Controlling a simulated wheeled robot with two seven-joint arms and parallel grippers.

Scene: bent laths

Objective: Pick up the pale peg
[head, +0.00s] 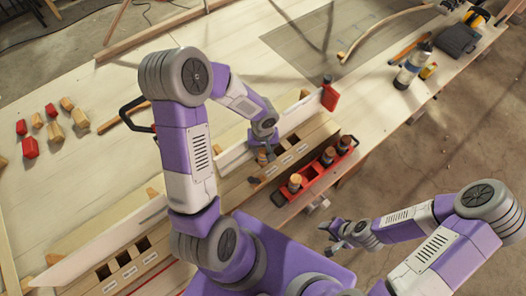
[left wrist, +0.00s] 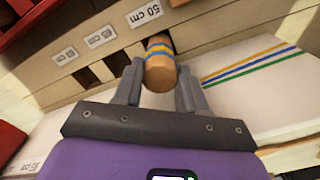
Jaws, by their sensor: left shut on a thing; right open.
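The pale peg (left wrist: 160,72) is light orange-brown wood with yellow and blue bands. In the left wrist view its far end meets a slot in a pale wooden bar beside the "50 cm" label (left wrist: 144,13); how deep it sits is hidden. My left gripper (left wrist: 160,66) has a finger on each side of the peg and is shut on it. In the head view my left gripper (head: 264,156) is low over the slotted bar, and the peg is mostly covered. My right gripper (head: 330,236) is open and empty, off the table's front edge.
A red rack (head: 316,181) with several dark-topped pegs stands just right of the left gripper. A long white board (head: 235,152) runs behind the slotted bar. Red and wooden blocks (head: 30,148) lie at left; a bottle (head: 411,66) stands at right.

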